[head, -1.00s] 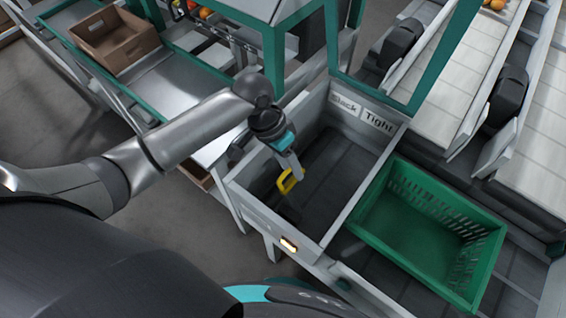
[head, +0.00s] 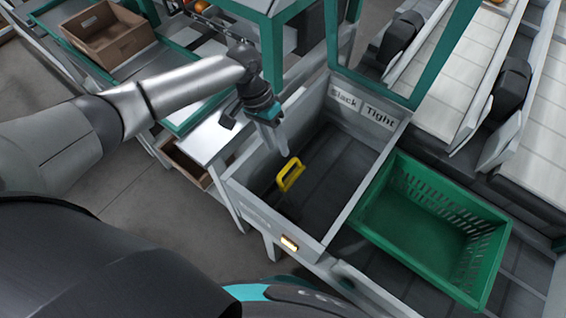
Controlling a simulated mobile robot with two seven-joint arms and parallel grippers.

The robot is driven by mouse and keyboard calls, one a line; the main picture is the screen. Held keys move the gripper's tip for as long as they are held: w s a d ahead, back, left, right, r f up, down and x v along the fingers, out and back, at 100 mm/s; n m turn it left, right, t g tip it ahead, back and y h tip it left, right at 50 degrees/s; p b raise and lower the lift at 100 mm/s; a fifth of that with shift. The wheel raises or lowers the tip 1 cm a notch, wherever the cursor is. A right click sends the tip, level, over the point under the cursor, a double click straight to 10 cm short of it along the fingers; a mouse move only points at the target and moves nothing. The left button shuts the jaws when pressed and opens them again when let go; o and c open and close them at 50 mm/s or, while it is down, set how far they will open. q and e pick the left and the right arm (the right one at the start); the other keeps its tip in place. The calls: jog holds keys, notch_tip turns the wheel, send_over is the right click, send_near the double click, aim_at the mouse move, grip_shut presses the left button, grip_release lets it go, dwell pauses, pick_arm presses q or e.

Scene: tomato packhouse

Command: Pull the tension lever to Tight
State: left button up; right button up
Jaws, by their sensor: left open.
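The yellow lever handle (head: 290,175) shows inside the grey open-topped bin, near its left wall. The lever's shaft is hard to make out against the dark floor. Two labels stand on the bin's far wall: "Slack" (head: 344,98) on the left and "Tight" (head: 379,117) on the right. The handle is nearer the Slack side in the picture. My left gripper (head: 275,142) points down near the bin's left wall, up-left of the handle and apart from it. It is open and holds nothing. My right gripper is not in view.
The grey bin's wall (head: 368,178) bounds the lever space. A green crate (head: 372,236) stands right of it. A small lit lamp (head: 289,243) is on the bin's front. A brown box (head: 109,40) sits at the upper left. White conveyors (head: 455,65) run at the right.

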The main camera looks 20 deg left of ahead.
aim_at(285, 168)
pick_arm(q)
jog(key=b+x, duration=0.1)
jog(key=x, duration=0.5)
jog(key=shift+b, duration=0.3)
jog(key=shift+s+d+f, duration=0.1)
jog(key=shift+f, duration=0.4)
jog(key=c, duration=0.4)
grip_shut()
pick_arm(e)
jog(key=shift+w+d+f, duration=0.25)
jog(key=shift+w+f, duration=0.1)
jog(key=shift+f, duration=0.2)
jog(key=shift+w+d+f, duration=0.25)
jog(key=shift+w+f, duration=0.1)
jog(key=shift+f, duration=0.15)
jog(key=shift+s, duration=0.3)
